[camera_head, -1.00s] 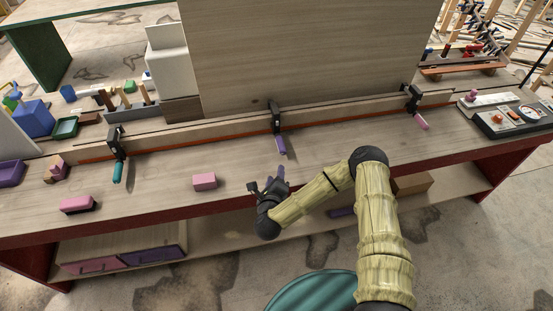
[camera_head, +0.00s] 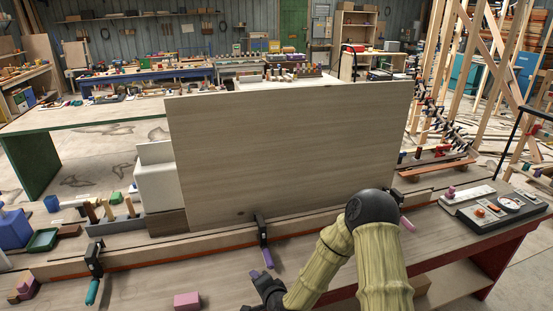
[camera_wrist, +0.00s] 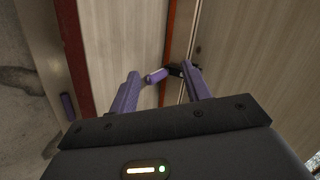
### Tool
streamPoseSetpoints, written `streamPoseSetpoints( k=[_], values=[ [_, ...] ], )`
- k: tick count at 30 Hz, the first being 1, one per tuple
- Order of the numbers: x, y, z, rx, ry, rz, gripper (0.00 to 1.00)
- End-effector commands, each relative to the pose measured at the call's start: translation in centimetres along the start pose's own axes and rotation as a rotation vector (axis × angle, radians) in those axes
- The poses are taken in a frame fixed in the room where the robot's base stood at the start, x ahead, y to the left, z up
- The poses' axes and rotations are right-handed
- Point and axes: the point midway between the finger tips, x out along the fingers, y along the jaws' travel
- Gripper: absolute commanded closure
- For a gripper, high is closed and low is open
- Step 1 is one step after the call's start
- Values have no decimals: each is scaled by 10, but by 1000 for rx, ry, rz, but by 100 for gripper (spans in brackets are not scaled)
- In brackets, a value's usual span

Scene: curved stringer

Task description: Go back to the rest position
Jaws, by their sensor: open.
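My gripper (camera_head: 268,290) is low in the middle of the head view, in front of the workbench's long curved strip (camera_head: 190,244). In the wrist view my gripper's (camera_wrist: 163,82) two purple fingers are spread with nothing held between them. The middle black clamp (camera_head: 263,232) with a purple handle (camera_head: 267,258) sits on the strip beyond the gripper. Its handle (camera_wrist: 157,75) shows between the fingertips in the wrist view, apparently beyond them. The left clamp (camera_head: 94,262) has a teal handle, and the right clamp's pink handle (camera_head: 407,224) is partly hidden by my arm.
A large upright wooden panel (camera_head: 290,150) stands behind the strip. A pink block (camera_head: 187,301) lies on the bench left of my gripper. A control box (camera_head: 497,208) is at the right end. A white block (camera_head: 157,180) and a green tray (camera_head: 42,240) are at left.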

Motion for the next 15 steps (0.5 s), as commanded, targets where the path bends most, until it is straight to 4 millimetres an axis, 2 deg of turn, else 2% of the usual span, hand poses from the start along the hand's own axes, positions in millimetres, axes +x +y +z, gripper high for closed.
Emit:
streamPoseSetpoints(
  k=[8, 15],
  values=[
    [-52, -2, -31, -365, -93, 203, 52],
    [-114, 1, -62, -603, -168, 390, 52]
  ],
)
